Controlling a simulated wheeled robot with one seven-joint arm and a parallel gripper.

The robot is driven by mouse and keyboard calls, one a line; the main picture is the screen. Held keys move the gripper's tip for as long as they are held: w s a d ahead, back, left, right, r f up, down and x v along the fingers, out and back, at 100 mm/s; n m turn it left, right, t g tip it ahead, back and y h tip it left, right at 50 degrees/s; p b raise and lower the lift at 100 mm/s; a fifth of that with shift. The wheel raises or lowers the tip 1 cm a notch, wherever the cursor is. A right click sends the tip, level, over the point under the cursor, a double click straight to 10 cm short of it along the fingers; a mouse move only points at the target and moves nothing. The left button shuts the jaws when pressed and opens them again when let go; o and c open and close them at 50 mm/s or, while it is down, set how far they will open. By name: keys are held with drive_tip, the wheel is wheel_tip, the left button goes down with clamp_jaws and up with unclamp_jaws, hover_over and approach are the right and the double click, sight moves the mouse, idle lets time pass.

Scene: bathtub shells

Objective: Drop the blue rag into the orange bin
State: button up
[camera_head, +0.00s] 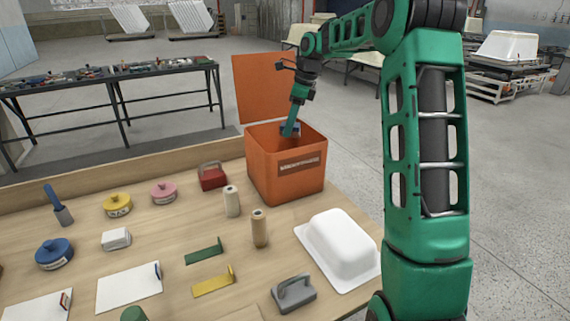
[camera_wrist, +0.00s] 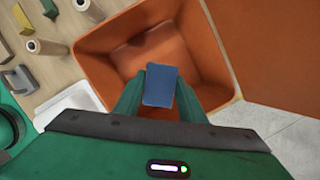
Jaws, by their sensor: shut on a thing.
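The orange bin (camera_head: 268,180) stands open on the wooden table, with its lid raised at the back. Its inside also shows in the wrist view (camera_wrist: 100,62). My gripper (camera_head: 289,130) is over the bin's opening and points down into it. It is shut on the blue rag, a folded blue block (camera_wrist: 160,86) between the two green fingers in the wrist view. The rag is framed by the bin's opening, held in the air. In the head view the rag (camera_head: 290,128) is small and partly hidden by the gripper and arm.
A white tub-shaped shell (camera_head: 343,245) and two thread-like spools (camera_head: 260,228) are near the bin. A red box (camera_head: 212,176) stands left of it. Several tins, tools and white sheets cover the left of the table (camera_head: 180,215).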

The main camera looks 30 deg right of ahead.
drive_tip(key=shift+f, duration=0.3)
drive_tip(key=o, duration=1.1)
drive_tip(key=shift+r, duration=0.15)
drive_tip(key=v, duration=1)
drive_tip(key=shift+r, duration=0.2)
